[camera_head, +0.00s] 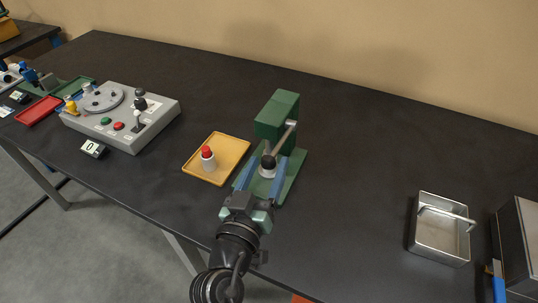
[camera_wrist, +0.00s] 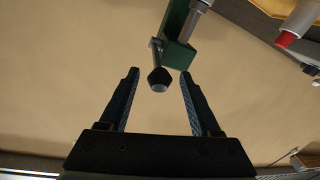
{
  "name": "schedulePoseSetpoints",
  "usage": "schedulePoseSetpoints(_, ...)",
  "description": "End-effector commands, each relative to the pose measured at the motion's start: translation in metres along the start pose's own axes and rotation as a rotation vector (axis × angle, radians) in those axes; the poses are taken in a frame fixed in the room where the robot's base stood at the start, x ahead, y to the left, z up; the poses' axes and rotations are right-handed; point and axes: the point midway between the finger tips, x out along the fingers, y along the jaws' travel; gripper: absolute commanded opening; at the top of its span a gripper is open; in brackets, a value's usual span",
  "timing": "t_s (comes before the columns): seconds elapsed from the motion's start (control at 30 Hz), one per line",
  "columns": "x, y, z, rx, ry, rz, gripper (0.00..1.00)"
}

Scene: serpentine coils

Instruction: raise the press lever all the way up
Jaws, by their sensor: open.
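The green press (camera_head: 277,115) stands on its green base plate on the dark bench. Its metal lever (camera_head: 284,138) slopes down toward me and ends in a black knob (camera_head: 268,161). My gripper (camera_head: 266,167) is open, with its blue fingers on either side of the knob. In the wrist view the knob (camera_wrist: 160,78) shows between the two fingertips of my gripper (camera_wrist: 160,73), with a gap on each side. The press's green body (camera_wrist: 178,28) is beyond it. I see no finger touching the knob.
A yellow tray (camera_head: 232,150) with a red-topped white piece (camera_head: 208,157) lies just left of the press. A grey control box (camera_head: 125,120) is further left. A metal bin (camera_head: 440,240) stands at the right. The bench between press and bin is clear.

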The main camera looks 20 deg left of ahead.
Motion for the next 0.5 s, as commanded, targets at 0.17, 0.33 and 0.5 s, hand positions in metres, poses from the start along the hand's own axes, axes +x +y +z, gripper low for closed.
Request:
schedulePoseSetpoints(0.17, 0.016, 0.001, -0.001, 0.0, 0.001, 0.0, 0.64)
schedulePoseSetpoints(0.33, 0.019, 0.0, 0.0, 0.001, 0.0, 0.0, 0.64)
schedulePoseSetpoints(0.5, 0.019, 0.0, 0.001, 0.001, 0.0, 0.0, 0.64)
